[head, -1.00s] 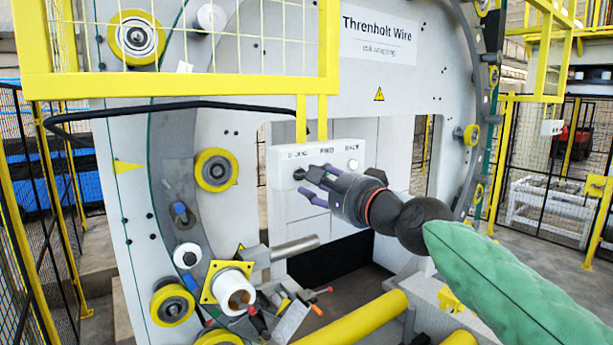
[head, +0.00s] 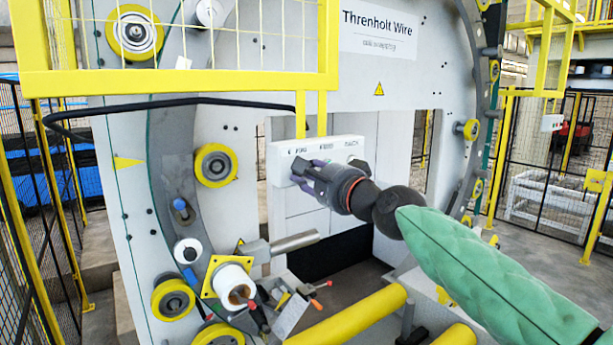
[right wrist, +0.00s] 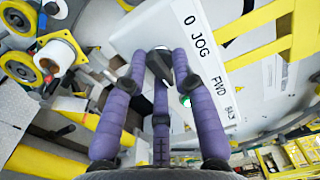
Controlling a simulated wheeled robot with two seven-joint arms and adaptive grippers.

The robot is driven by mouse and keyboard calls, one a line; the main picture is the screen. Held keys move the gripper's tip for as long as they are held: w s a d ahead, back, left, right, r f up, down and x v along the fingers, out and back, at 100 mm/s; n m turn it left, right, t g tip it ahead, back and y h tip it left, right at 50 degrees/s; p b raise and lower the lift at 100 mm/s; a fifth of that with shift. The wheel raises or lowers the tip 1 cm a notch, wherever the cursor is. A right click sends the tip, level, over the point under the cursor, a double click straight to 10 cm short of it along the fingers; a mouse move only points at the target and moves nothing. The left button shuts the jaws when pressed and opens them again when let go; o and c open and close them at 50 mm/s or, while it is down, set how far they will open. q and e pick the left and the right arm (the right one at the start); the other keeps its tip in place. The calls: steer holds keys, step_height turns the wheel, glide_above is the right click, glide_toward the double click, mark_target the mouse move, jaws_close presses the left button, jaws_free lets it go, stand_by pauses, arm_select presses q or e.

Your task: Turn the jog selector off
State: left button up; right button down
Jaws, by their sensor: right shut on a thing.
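The jog selector is a black knob (right wrist: 160,64) on the white control box (head: 282,164). In the right wrist view it sits below the "0 JOG" lettering and looks slanted. My right gripper (head: 303,174) reaches the left end of the box from the right. In the right wrist view my right gripper (right wrist: 160,76) has its purple fingers around the knob, shut on it. In the head view the fingers hide most of the knob, so its exact setting is hard to read. My left gripper is not in view.
A green-lit button (right wrist: 185,100) is on the box beside the right finger. Yellow rollers (head: 360,315) lie below. The opening behind the box is clear.

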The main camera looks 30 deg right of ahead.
steer(key=shift+w+a+f, duration=0.1)
steer(key=shift+f, duration=0.25)
steer(key=shift+w+n+b, duration=0.1)
steer(key=shift+n+b, duration=5.05)
steer(key=shift+n, duration=3.85)
steer(key=shift+r, duration=0.1)
